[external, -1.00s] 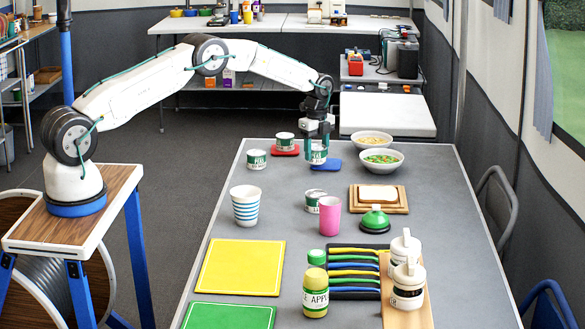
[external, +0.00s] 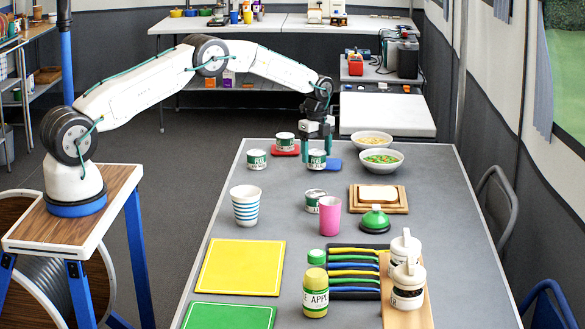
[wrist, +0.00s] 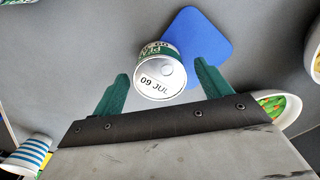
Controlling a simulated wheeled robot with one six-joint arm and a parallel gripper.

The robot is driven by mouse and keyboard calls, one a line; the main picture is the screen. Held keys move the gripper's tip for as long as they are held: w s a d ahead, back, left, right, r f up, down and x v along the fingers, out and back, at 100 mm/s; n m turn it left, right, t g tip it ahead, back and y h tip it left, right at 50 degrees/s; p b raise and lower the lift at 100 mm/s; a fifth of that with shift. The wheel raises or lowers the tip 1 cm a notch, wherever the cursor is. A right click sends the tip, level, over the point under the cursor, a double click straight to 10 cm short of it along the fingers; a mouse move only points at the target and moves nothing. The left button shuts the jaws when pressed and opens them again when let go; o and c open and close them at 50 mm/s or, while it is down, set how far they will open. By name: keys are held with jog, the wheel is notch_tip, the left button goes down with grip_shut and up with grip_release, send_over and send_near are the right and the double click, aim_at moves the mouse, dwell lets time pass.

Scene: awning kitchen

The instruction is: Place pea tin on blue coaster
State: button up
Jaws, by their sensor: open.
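A green-and-white tin (external: 316,164) stands upright at the far part of the table, between my gripper's fingers. I cannot tell how much of the tin's base rests on the coaster. My gripper (external: 318,160) is open, with one green finger on each side of the tin; gaps show in the wrist view (wrist: 162,85).
Another tin (external: 256,159) stands to the left, one (external: 285,140) is at the red coaster (external: 294,152), and one (external: 315,200) stands nearer the camera. Two food bowls (external: 383,160) are close on the right. A striped cup (external: 246,206) and pink cup (external: 330,214) stand nearer.

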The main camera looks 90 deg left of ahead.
aim_at(317, 152)
notch_tip(317, 152, up, 11)
dwell(0.3)
jog(key=shift+r, duration=0.1)
jog(key=s+d+r+n, duration=0.3)
jog(key=d+r, duration=1.8)
jog(key=d, duration=0.4)
jog(key=s+d+r+n, duration=0.1)
jog(key=s+d+r, duration=0.2)
jog(key=s+d, duration=0.4)
jog(key=s+d+r+n, duration=0.1)
jog(key=s+d+r, duration=0.35)
jog(key=d, duration=0.55)
jog(key=s+d+f+n, duration=0.1)
jog(key=s+d, duration=0.3)
jog(key=s, duration=0.5)
jog(key=s+d+f+n+t, duration=0.1)
jog(key=s+d+f, duration=0.3)
jog(key=s, duration=0.4)
jog(key=s+d+f+n, duration=0.2)
jog(key=s+d, duration=0.3)
jog(key=s, duration=0.4)
jog(key=shift+s+d+f, duration=0.3)
jog(key=shift+d+f, duration=0.05)
jog(key=shift+f, duration=0.25)
